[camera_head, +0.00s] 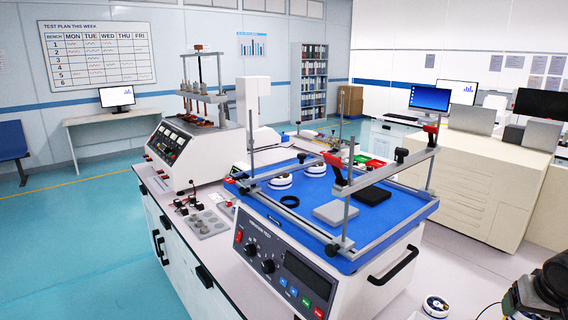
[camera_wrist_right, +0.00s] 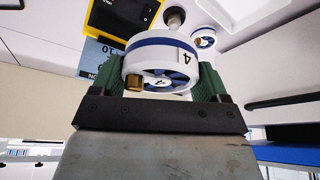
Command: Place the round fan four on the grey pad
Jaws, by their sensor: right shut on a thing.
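The round fan four (camera_wrist_right: 160,62) is a white drum with a dark blue band, a brass-coloured stub and the figure 4. In the right wrist view it sits between the green fingers of my right gripper (camera_wrist_right: 160,80), which is shut on it. In the head view my right gripper (camera_head: 530,295) is a dark shape at the lower right corner; its fingertips are unclear there. The grey pad (camera_head: 335,213) is a flat square on the blue top of the tester, left of the gripper and farther back. My left gripper is not in view.
The blue tester top (camera_head: 300,222) has metal rails and posts with red and black clamps around it. A black pad (camera_head: 372,194), a black ring (camera_head: 289,201) and white round fans (camera_head: 280,181) lie there. Another white round piece (camera_head: 435,307) shows on the bench near my gripper.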

